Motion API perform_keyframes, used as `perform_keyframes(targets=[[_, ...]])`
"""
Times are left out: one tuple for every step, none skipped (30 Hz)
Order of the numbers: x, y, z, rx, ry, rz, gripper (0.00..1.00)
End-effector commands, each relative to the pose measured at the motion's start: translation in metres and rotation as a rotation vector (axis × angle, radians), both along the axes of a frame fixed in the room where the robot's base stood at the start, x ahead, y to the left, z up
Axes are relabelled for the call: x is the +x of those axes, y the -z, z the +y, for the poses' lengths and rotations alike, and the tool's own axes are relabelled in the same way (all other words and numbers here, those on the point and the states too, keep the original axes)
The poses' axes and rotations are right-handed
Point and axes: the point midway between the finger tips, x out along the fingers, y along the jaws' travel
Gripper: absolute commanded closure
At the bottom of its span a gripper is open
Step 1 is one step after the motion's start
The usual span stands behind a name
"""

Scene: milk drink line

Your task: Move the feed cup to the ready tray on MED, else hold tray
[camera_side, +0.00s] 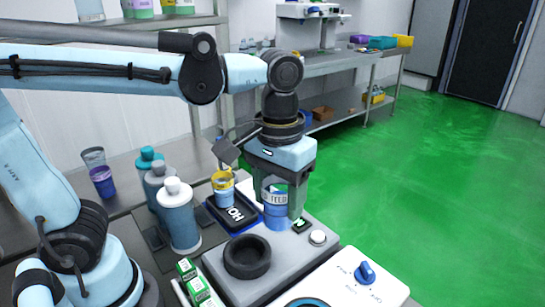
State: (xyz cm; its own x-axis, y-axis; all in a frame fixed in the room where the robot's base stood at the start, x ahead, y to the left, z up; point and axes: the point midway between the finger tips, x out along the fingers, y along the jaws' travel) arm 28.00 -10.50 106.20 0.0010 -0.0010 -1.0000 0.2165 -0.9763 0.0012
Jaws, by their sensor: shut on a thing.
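The feed cup (276,216) is blue with a pale band reading "FEED". My gripper (277,200) is shut on it, with a grey finger on either side, pointing down. I cannot tell whether its base touches the surface below. A black, blue-edged tray with white letters "HO" showing, apparently the hold tray (235,214), lies just left of the cup. A dark piece with a green mark (302,226), possibly the ready tray, shows right of the cup, mostly hidden by my gripper.
A yellow-and-blue cup (223,190) stands at the hold tray's far end. A black ring holder (247,257) and a white round button (317,237) are in front. Several bottles (178,215), a purple cup (103,182) and green-white cartons (193,280) stand left.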

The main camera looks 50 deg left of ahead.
Motion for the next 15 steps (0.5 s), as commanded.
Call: perform_keyframes(targets=[[0.018,0.003,0.012,0.0,-0.037,0.0,0.84],[0.026,0.005,0.018,0.0,-0.054,0.0,0.84],[0.036,0.007,0.027,0.0,-0.074,0.0,0.84],[0.043,0.01,0.033,0.0,-0.087,0.0,0.84],[0.05,0.012,0.039,0.0,-0.1,0.0,0.84],[0.057,0.014,0.047,0.0,-0.116,0.0,0.84],[0.063,0.016,0.052,0.0,-0.126,0.0,0.84],[0.067,0.018,0.057,0.0,-0.136,-0.001,0.84],[0.072,0.02,0.063,0.0,-0.147,-0.001,0.84],[0.075,0.022,0.067,0.0,-0.154,-0.001,0.84],[0.078,0.023,0.07,0.0,-0.159,-0.001,0.84],[0.081,0.024,0.074,0.0,-0.165,-0.001,0.84],[0.082,0.025,0.077,0.0,-0.169,-0.001,0.84],[0.084,0.027,0.079,0.0,-0.172,-0.001,0.84],[0.086,0.028,0.083,0.0,-0.175,-0.001,0.84]])
